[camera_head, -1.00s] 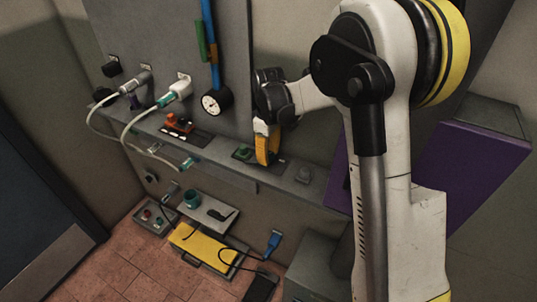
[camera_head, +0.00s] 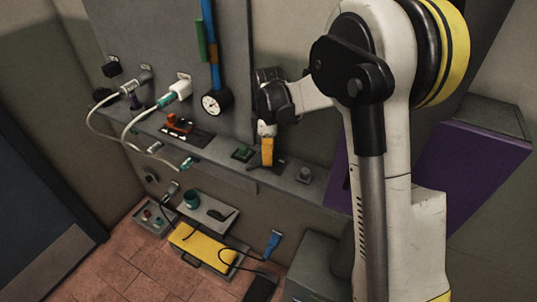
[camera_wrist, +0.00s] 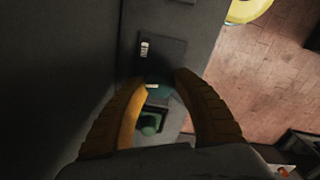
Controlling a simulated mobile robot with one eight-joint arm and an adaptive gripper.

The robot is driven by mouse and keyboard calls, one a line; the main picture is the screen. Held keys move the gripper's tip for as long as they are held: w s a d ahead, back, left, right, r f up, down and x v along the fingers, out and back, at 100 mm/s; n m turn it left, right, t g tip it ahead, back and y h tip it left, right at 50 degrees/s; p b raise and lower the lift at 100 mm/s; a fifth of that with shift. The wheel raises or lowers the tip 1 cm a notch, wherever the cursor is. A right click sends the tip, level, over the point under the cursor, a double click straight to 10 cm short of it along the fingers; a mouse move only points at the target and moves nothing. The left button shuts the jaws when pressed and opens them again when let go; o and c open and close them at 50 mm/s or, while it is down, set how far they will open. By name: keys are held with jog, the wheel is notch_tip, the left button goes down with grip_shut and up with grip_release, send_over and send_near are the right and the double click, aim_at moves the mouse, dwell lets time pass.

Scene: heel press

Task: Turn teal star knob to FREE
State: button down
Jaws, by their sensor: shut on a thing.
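The teal star knob (camera_wrist: 160,88) sits dark between my fingertips in the wrist view, with a small pale mark on top. Its outline is partly hidden and in shadow. My gripper (camera_wrist: 166,80) is shut on it, one orange finger on each side. In the head view my gripper (camera_head: 267,165) points down at the grey ledge, and its yellow finger hides the knob. A dark plate with a small pale label (camera_wrist: 145,48) lies beyond the knob in the wrist view. I cannot read the label or tell which setting the knob points to.
A green knob (camera_head: 243,152) on a dark base stands close left of my gripper. A grey knob (camera_head: 304,174) is to the right. Further left are a red-orange device (camera_head: 178,124), a gauge (camera_head: 211,103) and white cables (camera_head: 128,137). A purple panel (camera_head: 470,165) stands right.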

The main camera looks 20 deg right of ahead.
jog(key=n, duration=0.5)
dwell(0.6)
jog(key=c, duration=0.9)
grip_release()
jog(key=shift+c, duration=0.2)
